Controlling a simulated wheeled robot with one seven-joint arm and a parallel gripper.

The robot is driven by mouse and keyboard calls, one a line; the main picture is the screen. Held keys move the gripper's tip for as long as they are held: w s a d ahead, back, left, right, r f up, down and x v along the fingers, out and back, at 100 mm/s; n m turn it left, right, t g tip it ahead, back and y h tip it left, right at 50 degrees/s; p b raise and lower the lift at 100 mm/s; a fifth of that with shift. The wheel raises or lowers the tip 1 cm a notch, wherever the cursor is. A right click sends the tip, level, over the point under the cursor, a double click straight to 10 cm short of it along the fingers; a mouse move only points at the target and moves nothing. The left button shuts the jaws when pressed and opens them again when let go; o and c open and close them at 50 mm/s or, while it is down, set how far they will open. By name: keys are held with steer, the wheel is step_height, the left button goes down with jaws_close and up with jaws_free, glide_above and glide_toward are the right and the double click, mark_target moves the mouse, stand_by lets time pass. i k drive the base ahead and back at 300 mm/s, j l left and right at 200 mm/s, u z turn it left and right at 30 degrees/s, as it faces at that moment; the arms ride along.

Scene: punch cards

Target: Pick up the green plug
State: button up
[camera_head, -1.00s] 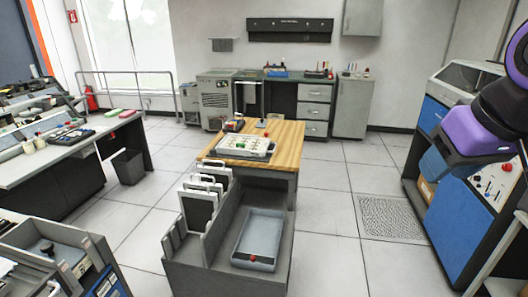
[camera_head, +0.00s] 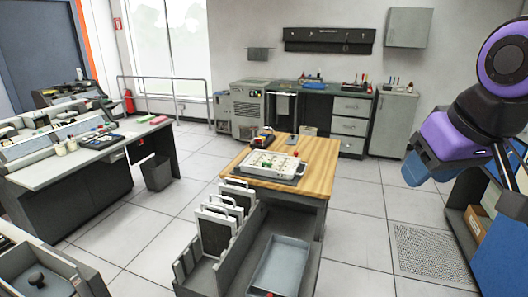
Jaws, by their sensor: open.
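A white plugboard tray (camera_head: 290,171) lies on a wooden-topped table (camera_head: 317,183) in the middle of the view. Small green pieces (camera_head: 267,164) show on it; they are too small to tell which is the green plug. A red knob sits at its right end. My arm, purple and black, hangs at the right edge. My gripper (camera_head: 414,174) is at its lower end, blue, pointing down, open and empty as far as I see. It is well to the right of the table and nearer to me, touching nothing. Its fingertips are hard to make out.
A grey cart with upright framed panels (camera_head: 216,234) and a pale blue tray (camera_head: 281,262) stands in front of the table. A long desk (camera_head: 75,165) is at left, a bin (camera_head: 156,172) beside it. Clear floor lies right of the table. A blue cabinet (camera_head: 497,235) stands far right.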

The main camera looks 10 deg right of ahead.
mark_target(263, 163)
steer(key=k, duration=0.2)
steer(key=k+u, duration=0.25)
steer(key=u, duration=0.15)
steer(key=k+j+u, duration=0.1)
steer(key=u, duration=0.3)
steer(key=i+l+u, duration=0.1)
steer(key=l+u, duration=0.5)
steer(key=u, duration=0.2)
steer(key=l+u, duration=0.4)
steer(key=l, duration=2.7)
steer(key=i+l, duration=0.1)
steer(key=l, duration=2.55)
